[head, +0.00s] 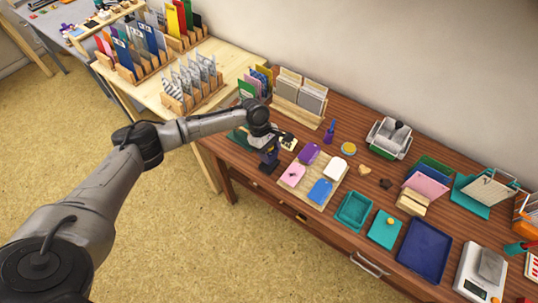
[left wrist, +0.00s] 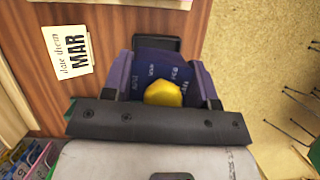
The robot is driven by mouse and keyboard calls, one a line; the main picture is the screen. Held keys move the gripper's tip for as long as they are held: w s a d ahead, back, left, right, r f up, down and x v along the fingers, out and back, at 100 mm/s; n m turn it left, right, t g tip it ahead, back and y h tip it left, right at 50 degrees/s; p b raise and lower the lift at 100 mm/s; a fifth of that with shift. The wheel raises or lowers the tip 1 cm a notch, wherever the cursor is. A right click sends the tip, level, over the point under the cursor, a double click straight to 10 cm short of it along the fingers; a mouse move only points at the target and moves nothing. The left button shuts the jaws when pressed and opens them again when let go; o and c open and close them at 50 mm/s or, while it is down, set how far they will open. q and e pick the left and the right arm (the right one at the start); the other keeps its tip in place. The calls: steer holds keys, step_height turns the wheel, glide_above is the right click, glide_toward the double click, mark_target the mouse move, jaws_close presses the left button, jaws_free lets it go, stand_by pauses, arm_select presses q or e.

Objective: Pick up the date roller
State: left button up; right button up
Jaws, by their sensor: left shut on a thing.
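The date roller (left wrist: 150,66) is a dark blue-purple body with small pale lettering and a yellow knob (left wrist: 163,94). In the left wrist view it sits between the two fingers of my left gripper (left wrist: 163,84), which is shut on it. A black rectangular piece (left wrist: 157,43) shows just beyond it; I cannot tell whether it is part of the roller. In the head view my left gripper (head: 268,152) points down at the left end of the brown table, and the roller is mostly hidden there. My right gripper is not in view.
A small card reading "MAR" (left wrist: 68,52) lies beside the roller. A tray of coloured pads (head: 312,196) lies to its right, with a purple-handled stamp (head: 329,131) behind. A wooden card rack (head: 298,112) stands at the back. The table's front edge is close.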

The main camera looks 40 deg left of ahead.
arm_select(q)
steer(key=w+d+r+p, duration=0.1)
steer(key=d+r+p, duration=0.1)
steer(key=d+r, duration=0.4)
steer(key=d, duration=0.5)
steer(key=shift+d+r, duration=0.2)
steer(key=shift+d, duration=0.05)
